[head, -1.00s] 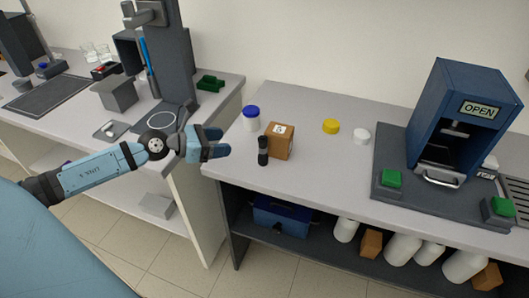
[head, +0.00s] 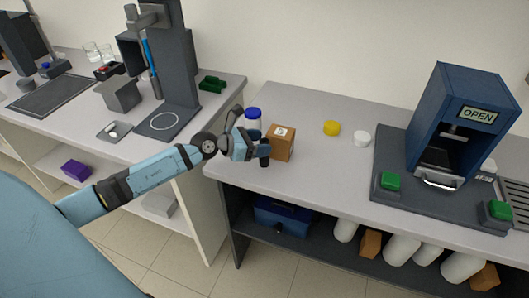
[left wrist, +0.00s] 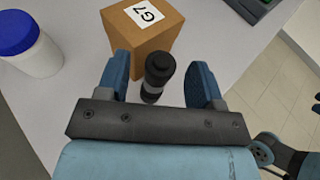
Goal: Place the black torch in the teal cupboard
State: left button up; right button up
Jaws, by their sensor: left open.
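The black torch (head: 264,161) stands upright near the front left corner of the right-hand counter, partly covered by my left gripper (head: 255,138) in the head view. In the left wrist view the torch (left wrist: 158,72) is between the two blue fingers of my open left gripper (left wrist: 159,64), with gaps showing on both sides. I cannot tell whether a finger touches it. I see no cupboard that is clearly teal.
A cardboard box (head: 282,142) marked G7 stands close by the torch. A blue-lidded white jar (left wrist: 32,48) is beside it. Yellow (head: 332,128) and white (head: 361,138) lids lie farther right. A dark blue machine (head: 425,110) with an OPEN sign stands at right.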

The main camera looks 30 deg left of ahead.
pick_arm(q)
jog(key=shift+w+d+f, duration=0.15)
jog(key=shift+w+d, duration=0.1)
jog(key=shift+w, duration=0.2)
jog(key=shift+s, duration=0.1)
jog(key=c, duration=1.1)
jog(key=shift+o, duration=0.2)
